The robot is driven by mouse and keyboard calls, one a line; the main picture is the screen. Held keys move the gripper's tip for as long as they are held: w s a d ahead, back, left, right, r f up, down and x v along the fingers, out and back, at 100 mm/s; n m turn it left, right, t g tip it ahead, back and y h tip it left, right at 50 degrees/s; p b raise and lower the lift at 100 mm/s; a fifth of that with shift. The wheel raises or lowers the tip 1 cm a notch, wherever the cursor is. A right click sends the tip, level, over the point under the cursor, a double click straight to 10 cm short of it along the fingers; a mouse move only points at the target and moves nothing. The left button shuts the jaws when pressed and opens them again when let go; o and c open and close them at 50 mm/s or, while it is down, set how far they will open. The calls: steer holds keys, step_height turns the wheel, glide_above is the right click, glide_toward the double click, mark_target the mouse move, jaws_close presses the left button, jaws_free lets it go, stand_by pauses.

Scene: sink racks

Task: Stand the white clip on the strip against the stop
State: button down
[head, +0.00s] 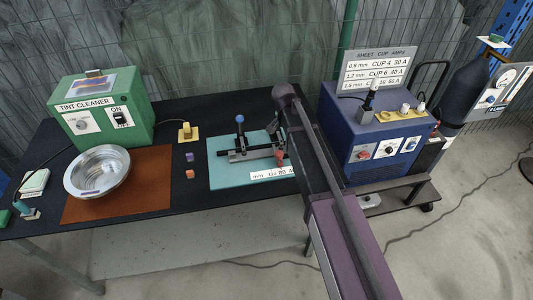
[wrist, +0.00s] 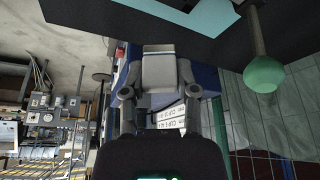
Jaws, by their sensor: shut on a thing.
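My gripper (wrist: 157,92) shows in the wrist view, its two fingers shut on a pale grey-white block that looks like the white clip (wrist: 158,72). It is held clear of the black table. In the head view my arm hides the gripper and the clip. A teal board (head: 225,178) carries a dark strip (head: 224,153), a grey fitting with a blue ball-topped lever (head: 240,119), and a red-handled part (head: 280,157). I cannot tell which part is the stop. My arm covers the board's right end.
A blue machine (head: 350,125) with a cup-and-amps sign (head: 380,62) stands right. At left are a green tint cleaner (head: 85,95), a metal bowl (head: 90,180) and a brown mat (head: 150,170). Small purple (head: 189,157) and orange (head: 190,174) blocks lie beside the board.

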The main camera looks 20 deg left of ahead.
steer(key=s+a+f+n+y+b, duration=0.1)
steer(key=s+a+n+y, duration=0.2)
steer(key=a+n, duration=0.7)
steer(key=shift+s+a+f+n+y+b, duration=0.2)
steer(key=shift+f+n+y+b, duration=0.2)
steer(key=shift+n+y, duration=0.55)
steer(key=b, duration=0.6)
glide_above(265, 151)
steer(key=f, duration=0.6)
steer(key=shift+s+d+f, duration=0.15)
steer(key=shift+s+d, duration=0.15)
steer(key=shift+s, duration=0.1)
steer(key=shift+f+b, duration=1.9)
steer(key=shift+b, duration=0.1)
steer(key=shift+f, duration=0.15)
steer(key=c, duration=0.7)
jaws_free()
steer(key=shift+o, duration=0.2)
